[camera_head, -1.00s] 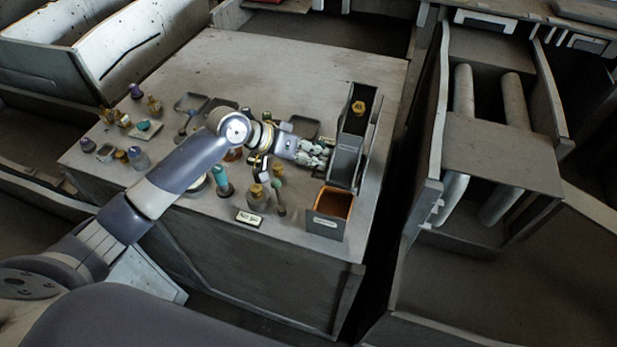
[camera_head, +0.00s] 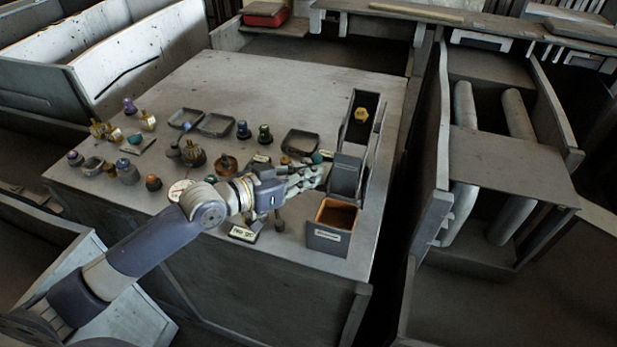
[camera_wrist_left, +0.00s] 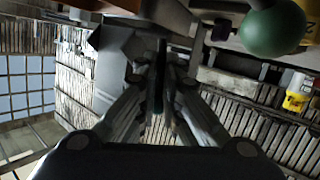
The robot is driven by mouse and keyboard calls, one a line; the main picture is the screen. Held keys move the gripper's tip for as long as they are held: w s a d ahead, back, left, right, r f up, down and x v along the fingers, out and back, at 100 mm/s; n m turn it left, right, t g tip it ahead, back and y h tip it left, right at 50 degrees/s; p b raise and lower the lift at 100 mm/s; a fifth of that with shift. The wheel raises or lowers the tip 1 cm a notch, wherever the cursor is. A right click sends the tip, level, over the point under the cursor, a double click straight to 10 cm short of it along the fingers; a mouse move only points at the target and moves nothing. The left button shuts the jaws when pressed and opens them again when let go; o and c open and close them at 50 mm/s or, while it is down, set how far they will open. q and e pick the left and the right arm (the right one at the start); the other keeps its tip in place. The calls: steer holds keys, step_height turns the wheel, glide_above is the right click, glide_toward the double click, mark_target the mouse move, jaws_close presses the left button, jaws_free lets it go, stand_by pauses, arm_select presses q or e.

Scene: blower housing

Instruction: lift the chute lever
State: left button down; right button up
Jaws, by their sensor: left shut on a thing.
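The dark grey chute (camera_head: 369,133) stands on the right side of the table, with a yellow hex nut (camera_head: 361,114) in its upper end. My left gripper (camera_head: 322,175) reaches the lower front end of the chute from the left. In the left wrist view its fingers (camera_wrist_left: 160,85) are closed together around a thin dark piece (camera_wrist_left: 161,52), which I take for the chute lever. The fingers hide most of the lever, so its angle cannot be told. My right gripper is not in view.
An orange-lined bin (camera_head: 333,226) stands just in front of the chute. A dark tray (camera_head: 300,142) lies behind the gripper, and a teal ball (camera_head: 317,157) is close beside the fingers. Several knobs and fittings cover the left of the table; its back is clear.

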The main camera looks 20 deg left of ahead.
arm_select(q)
steer(key=shift+w+r, duration=0.25)
steer(key=shift+r, duration=0.55)
steer(key=c, duration=1.8)
jaws_free()
steer(key=shift+w+d, duration=0.1)
steer(key=shift+o, duration=0.2)
steer(key=shift+f, duration=0.2)
steer(key=shift+s, duration=0.2)
steer(key=v, duration=1.1)
steer(key=shift+s+a, duration=0.25)
steer(key=shift+s, duration=0.1)
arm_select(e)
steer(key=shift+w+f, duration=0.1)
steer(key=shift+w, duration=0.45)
